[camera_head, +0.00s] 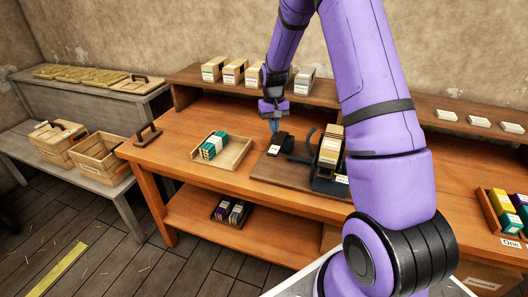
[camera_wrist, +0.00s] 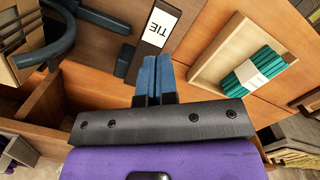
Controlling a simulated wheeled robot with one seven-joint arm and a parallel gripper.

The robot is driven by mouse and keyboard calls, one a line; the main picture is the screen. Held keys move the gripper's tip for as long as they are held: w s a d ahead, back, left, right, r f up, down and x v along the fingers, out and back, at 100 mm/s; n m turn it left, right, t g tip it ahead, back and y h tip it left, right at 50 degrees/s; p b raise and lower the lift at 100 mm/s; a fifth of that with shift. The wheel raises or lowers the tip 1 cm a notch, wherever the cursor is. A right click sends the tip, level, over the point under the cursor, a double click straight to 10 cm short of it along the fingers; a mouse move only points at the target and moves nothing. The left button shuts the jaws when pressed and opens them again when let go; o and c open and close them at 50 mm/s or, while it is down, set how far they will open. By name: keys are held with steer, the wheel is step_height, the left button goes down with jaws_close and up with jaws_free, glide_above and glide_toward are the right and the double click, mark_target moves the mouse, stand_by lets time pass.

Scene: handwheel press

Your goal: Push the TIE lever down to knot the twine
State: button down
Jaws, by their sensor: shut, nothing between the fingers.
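The black TIE lever (camera_head: 283,138) carries a white label and stands at the left of a dark press base on the bench. In the wrist view the TIE lever (camera_wrist: 145,55) lies just beyond my fingertips, with its label readable. My gripper (camera_head: 274,124) is shut and empty, its blue fingers pointing down just above and left of the lever. In the wrist view my gripper (camera_wrist: 155,62) appears close to the lever's dark end; I cannot tell whether they touch. The press (camera_head: 328,150) holds a stack of cream pieces. I cannot make out the twine.
A wooden tray (camera_head: 240,158) with a teal bundle (camera_head: 213,145) sits left of the press. A raised shelf (camera_head: 190,75) with several boxes runs behind. My arm covers part of the bench to the right. Crates (camera_head: 95,150) stand on a side bench at the left.

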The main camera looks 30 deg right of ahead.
mark_target(273, 150)
steer(key=shift+w+a+f, duration=0.1)
steer(key=shift+w+f, duration=0.1)
steer(key=shift+f, duration=0.1)
steer(key=shift+s+a+f, duration=0.1)
steer(key=shift+s+f, duration=0.1)
steer(key=shift+f, duration=1.55)
steer(key=shift+s+f, duration=0.15)
steer(key=shift+f, duration=1.55)
steer(key=shift+f, duration=0.1)
